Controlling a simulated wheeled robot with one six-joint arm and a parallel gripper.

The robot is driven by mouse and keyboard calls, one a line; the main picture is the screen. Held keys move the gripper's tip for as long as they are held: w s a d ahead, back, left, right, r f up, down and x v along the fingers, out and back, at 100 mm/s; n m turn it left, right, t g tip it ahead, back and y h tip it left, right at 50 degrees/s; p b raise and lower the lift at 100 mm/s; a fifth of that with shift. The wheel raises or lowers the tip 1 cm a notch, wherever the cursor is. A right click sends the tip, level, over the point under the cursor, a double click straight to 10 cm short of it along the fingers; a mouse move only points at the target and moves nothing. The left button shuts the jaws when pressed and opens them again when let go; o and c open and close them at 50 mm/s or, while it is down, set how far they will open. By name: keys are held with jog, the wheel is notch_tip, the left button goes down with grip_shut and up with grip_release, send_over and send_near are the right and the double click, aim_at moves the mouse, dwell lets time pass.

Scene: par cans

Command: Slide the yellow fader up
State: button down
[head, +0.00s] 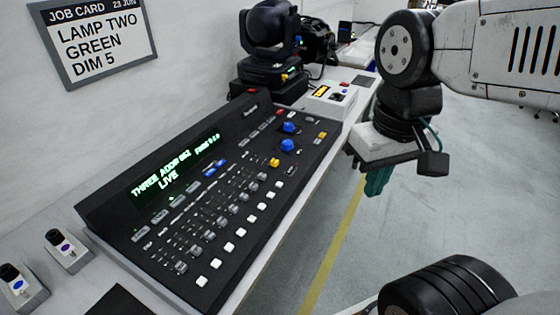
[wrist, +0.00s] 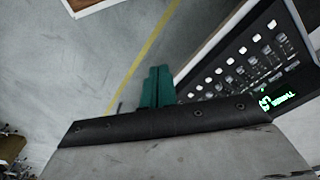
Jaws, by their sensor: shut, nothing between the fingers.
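The yellow fader (head: 274,162) is a small yellow cap at the far end of a row of grey fader caps on the black lighting desk (head: 118,238). In the wrist view, the desk (wrist: 303,35) fills the upper right, and I cannot clearly pick out the yellow cap there. My gripper (head: 377,182) has teal fingers, closed together and empty. It hangs to the right of the desk, over the floor, well apart from the yellow fader. Its fingers also show in the wrist view (wrist: 158,86), pointing away from the desk's controls.
A yellow button (head: 322,135) and two blue knobs (head: 288,146) sit near the fader. A black moving-head lamp (head: 270,45) and a white box (head: 330,98) stand behind the desk. A job card (head: 95,38) hangs on the wall. Open floor lies right of the bench.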

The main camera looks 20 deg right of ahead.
jog(key=w+a+f+m+g+y, duration=0.1)
jog(key=w+f+m+g+y, duration=0.15)
jog(key=w+f, duration=0.25)
jog(key=m+t+y, duration=0.4)
jog(key=m+t, duration=0.3)
jog(key=t, duration=0.2)
send_near(278, 165)
jog(key=shift+h, duration=0.25)
jog(key=x, duration=0.6)
jog(key=shift+a+r, duration=0.1)
